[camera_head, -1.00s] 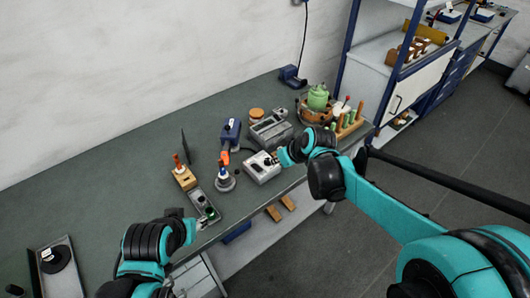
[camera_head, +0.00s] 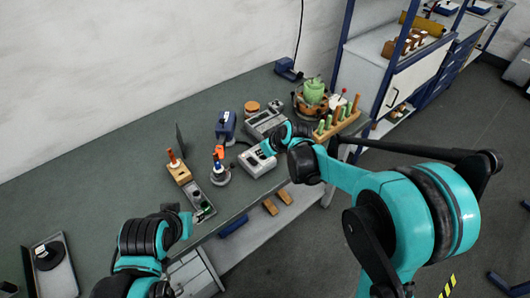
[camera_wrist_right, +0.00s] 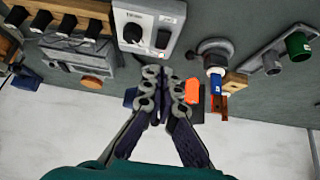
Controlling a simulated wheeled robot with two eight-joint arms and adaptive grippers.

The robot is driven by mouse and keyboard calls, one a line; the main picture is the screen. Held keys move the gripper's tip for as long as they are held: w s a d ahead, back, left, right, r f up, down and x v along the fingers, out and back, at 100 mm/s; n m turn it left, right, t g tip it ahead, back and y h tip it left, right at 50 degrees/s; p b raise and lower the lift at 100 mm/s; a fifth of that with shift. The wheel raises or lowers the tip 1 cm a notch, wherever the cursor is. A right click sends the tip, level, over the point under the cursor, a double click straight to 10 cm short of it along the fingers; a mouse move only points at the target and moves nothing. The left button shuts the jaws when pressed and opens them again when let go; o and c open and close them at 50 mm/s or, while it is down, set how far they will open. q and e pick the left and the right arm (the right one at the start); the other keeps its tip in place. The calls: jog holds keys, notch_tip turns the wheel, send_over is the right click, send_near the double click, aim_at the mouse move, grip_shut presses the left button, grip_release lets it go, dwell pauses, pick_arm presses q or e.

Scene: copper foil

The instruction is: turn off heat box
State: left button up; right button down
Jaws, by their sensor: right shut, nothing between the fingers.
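The heat box is a pale grey box (camera_head: 257,162) near the front edge of the bench, partly covered by my right gripper in the head view. In the right wrist view the heat box (camera_wrist_right: 148,22) is at the top, with a black round dial (camera_wrist_right: 133,33) and a black switch (camera_wrist_right: 163,39) on its face. My right gripper (camera_wrist_right: 159,74) is shut and empty, its tips close to the box's edge by the switch side; touching cannot be told. It shows at the box in the head view (camera_head: 269,148). My left gripper (camera_head: 196,216) is over the bench's front edge, its fingers unclear.
A grey tray (camera_head: 200,201) is near my left gripper. A grey device (camera_head: 264,123) and a rack of handled tools (camera_head: 338,121) are behind and right.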

aim_at(256, 165)
jog(key=b+x, duration=0.1)
jog(key=x, duration=0.3)
jog(key=shift+s+f, duration=0.1)
notch_tip(256, 165, down, 2)
jog(key=shift+s+d+f+b, duration=0.15)
jog(key=shift+f+b, duration=0.05)
jog(key=shift+b, duration=0.2)
jog(key=shift+s+d+f, duration=0.1)
jog(key=shift+f, duration=0.45)
jog(key=f+b, duration=0.1)
jog(key=b, duration=0.1)
jog(key=f+t+y+b, duration=0.1)
jog(key=b, duration=0.1)
jog(key=shift+s+d, duration=0.2)
jog(key=shift+s, duration=0.1)
jog(key=shift+f+t+b, duration=0.1)
jog(key=shift+t+b, duration=0.25)
jog(key=shift+t, duration=0.15)
jog(key=shift+r, duration=0.3)
jog(key=shift+p, duration=0.3)
